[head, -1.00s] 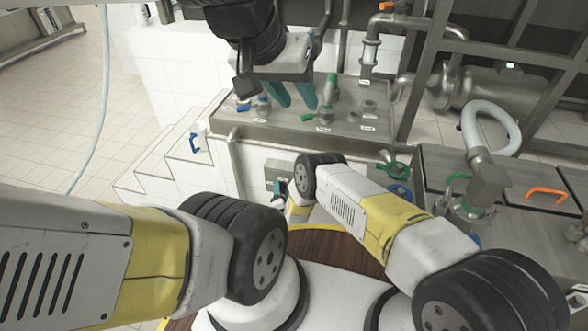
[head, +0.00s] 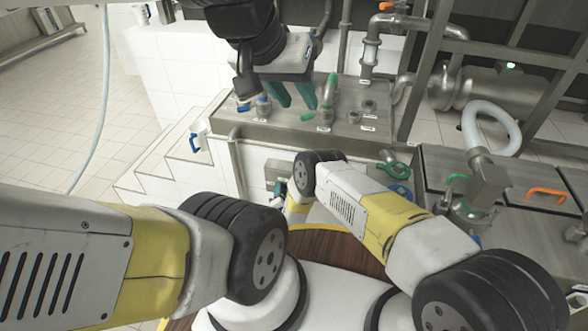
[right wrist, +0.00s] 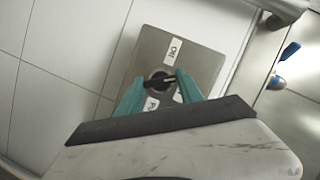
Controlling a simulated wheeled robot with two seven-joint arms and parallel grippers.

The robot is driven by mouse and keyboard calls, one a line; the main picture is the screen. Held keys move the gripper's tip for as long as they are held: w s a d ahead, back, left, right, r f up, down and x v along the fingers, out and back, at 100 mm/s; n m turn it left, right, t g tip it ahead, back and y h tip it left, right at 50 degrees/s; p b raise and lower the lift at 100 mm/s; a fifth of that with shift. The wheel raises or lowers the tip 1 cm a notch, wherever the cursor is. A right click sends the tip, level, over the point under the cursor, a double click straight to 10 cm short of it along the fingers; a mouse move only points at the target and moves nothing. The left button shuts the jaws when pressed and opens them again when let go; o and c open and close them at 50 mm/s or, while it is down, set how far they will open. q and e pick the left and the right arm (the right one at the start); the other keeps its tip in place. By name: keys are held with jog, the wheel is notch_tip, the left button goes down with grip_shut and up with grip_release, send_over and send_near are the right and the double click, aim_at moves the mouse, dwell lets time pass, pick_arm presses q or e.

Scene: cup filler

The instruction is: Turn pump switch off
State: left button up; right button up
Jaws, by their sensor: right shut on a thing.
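The pump switch is a black knob (right wrist: 158,80) on a square metal plate (right wrist: 203,58) in the right wrist view. In the head view the switch box (head: 276,167) shows low on the white wall, with my right gripper mostly hidden behind my own arm. My left gripper (head: 294,96) is open and empty above the metal counter, its teal fingers apart.
The metal counter (head: 245,125) carries several valves with blue and green handles close to my left gripper. White steps (head: 160,165) lie to the left.

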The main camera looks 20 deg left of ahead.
jog(key=n+h, duration=0.1)
jog(key=n, duration=0.1)
jog(key=n+h, duration=0.2)
jog(key=n, duration=0.1)
jog(key=n+g+h, duration=0.1)
jog(key=n, duration=0.1)
jog(key=shift+a+r+n+h, duration=0.15)
jog(key=shift+a+n+h, duration=0.15)
jog(key=shift+h, duration=0.1)
dwell(0.5)
jog(key=o, duration=1.4)
jog(key=v, duration=0.8)
